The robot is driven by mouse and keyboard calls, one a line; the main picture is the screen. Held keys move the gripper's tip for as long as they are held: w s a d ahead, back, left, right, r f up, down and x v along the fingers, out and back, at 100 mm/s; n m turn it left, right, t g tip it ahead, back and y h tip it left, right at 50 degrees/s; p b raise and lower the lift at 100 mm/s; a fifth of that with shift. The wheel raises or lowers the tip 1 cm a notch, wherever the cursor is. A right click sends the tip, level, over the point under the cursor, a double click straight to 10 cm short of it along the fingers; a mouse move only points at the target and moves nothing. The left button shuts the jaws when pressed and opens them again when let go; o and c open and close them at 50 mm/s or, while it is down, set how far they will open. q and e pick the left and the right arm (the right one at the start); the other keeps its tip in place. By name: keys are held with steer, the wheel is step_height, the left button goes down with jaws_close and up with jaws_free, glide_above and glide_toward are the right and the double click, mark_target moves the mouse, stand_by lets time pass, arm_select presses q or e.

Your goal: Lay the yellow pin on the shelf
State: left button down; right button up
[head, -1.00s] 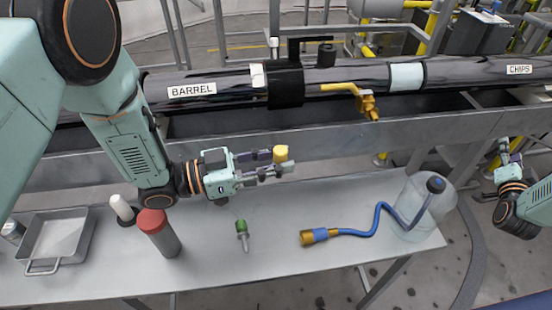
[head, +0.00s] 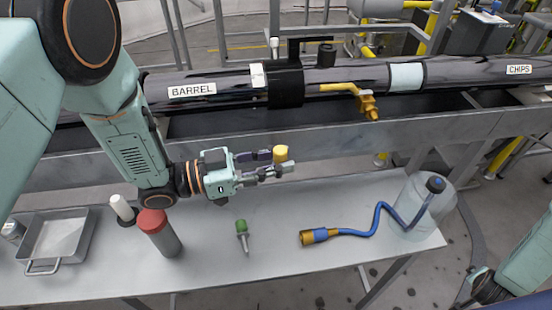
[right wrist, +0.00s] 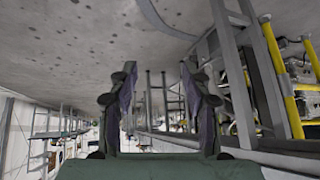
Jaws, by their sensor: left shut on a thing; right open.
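The yellow pin (head: 281,154) is between the fingertips of my left gripper (head: 268,165), its yellow head showing above the fingers. The gripper is shut on it and holds it above the grey table-like shelf (head: 290,270), in front of the long trough. The pin's lower part is hidden by the fingers. My right gripper shows in the right wrist view (right wrist: 160,100), open and empty, its fingers wide apart. In the head view only part of the right arm shows at the lower right edge.
A green-headed pin (head: 241,232), a red-capped grey cylinder (head: 158,232), a white-topped cylinder (head: 122,209) and a metal tray (head: 28,263) are on the shelf. A blue hose (head: 375,222) runs to a clear jug (head: 408,212). The shelf's front middle is clear.

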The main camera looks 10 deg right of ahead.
steer(key=w+a+r+n+y, duration=0.1)
steer(key=w+a+n+y, duration=0.15)
steer(key=a, duration=0.75)
steer(key=w+a+n+y, duration=0.15)
steer(key=a+n, duration=0.25)
steer(key=a, duration=0.6)
steer(key=s+a+r+n+g+y, duration=0.1)
steer(key=s+a+r+n, duration=0.2)
steer(key=a, duration=0.3)
steer(key=s+a+r+n+g+y, duration=0.2)
steer(key=s+a+r+n, duration=0.1)
steer(key=s+a, duration=0.3)
steer(key=shift+s+a+r+n, duration=0.25)
steer(key=shift+a+r+n, duration=0.1)
steer(key=shift+n, duration=0.3)
steer(key=shift+f, duration=0.15)
